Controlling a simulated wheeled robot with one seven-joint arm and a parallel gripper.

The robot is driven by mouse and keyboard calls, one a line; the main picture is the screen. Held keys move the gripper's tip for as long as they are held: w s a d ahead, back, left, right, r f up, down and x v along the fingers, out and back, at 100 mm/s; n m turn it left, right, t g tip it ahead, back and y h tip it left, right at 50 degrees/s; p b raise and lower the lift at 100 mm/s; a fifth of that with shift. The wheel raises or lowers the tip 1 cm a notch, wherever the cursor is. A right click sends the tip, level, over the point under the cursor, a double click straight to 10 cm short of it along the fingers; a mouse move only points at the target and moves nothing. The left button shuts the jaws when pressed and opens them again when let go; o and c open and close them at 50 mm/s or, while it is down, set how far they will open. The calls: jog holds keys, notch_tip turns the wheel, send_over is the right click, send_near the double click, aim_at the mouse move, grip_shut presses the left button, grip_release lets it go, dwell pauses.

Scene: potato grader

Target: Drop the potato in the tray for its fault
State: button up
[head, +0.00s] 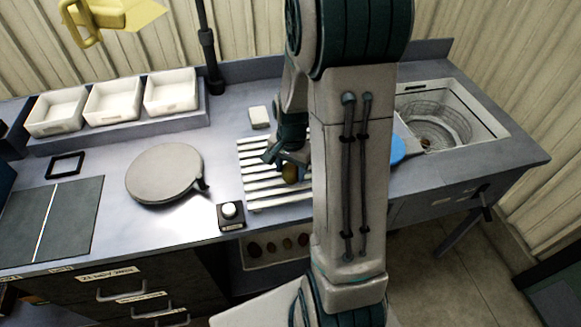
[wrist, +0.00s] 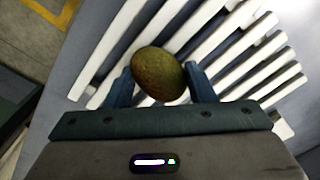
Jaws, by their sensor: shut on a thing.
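A brown-green potato (wrist: 159,74) sits between the two blue fingers of my gripper (wrist: 160,84) in the wrist view. My gripper is shut on it. In the head view the potato (head: 290,173) shows at my gripper (head: 287,162), over the white slatted rack (head: 262,190). I cannot tell whether it touches the slats. Three white trays stand in a row at the back left: left tray (head: 56,128), middle tray (head: 113,117) and right tray (head: 171,107). They look empty, and no fault labels are readable on them. The potato's underside is hidden.
A round grey turntable (head: 163,173) lies between the rack and the trays. A knob box (head: 230,215) stands at the bench's front edge, and a dark post (head: 211,60) rises beside the right tray. A sink with a wire basket (head: 437,122) is at right. A white block (head: 259,117) lies behind the rack.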

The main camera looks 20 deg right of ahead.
jog(key=shift+f, duration=0.15)
jog(key=o, duration=1.1)
